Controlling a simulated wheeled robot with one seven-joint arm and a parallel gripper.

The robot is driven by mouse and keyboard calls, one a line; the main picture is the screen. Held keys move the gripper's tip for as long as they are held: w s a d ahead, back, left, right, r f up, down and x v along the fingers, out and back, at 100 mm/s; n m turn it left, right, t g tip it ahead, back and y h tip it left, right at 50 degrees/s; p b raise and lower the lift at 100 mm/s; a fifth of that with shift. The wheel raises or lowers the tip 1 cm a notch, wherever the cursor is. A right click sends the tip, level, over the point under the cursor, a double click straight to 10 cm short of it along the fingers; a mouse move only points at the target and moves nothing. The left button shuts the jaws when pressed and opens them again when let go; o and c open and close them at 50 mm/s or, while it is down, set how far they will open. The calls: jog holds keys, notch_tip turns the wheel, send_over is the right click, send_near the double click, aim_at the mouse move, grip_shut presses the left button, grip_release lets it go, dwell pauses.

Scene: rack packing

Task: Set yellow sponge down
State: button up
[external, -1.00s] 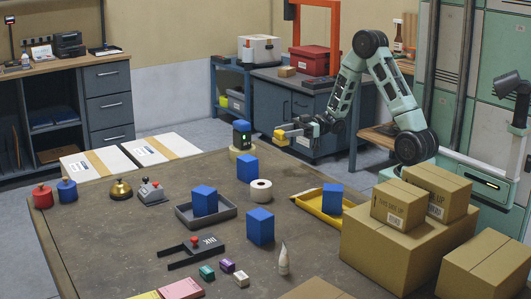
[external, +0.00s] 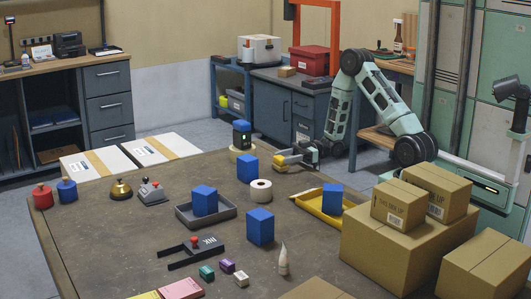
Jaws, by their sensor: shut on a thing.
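The yellow sponge (external: 280,161) is at the tip of my gripper (external: 289,159), which is shut on it. In the external view the sponge is low over the far right part of the brown table (external: 130,232). It is small and partly hidden by the fingers; I cannot tell whether it touches the tabletop. My arm reaches in from the right with its forearm pointing down.
A yellow tray (external: 316,207) with a blue block lies to the right. A dark device with a blue top (external: 242,133) stands behind left.

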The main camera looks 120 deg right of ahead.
jog(key=shift+f, duration=0.25)
jog(key=o, duration=1)
jog(key=shift+r, duration=0.1)
jog(key=shift+s+b, duration=0.1)
jog(key=shift+b, duration=0.3)
jog(key=s, duration=0.5)
jog(key=s+a, duration=0.1)
jog(key=s, duration=0.5)
jog(key=s+f+p, duration=0.1)
jog(key=s, duration=0.4)
jog(key=shift+s+a, duration=0.15)
jog(key=shift+a, duration=0.1)
jog(key=shift+s+r, duration=0.1)
jog(key=shift+s, duration=0.3)
jog(key=shift+c, duration=0.8)
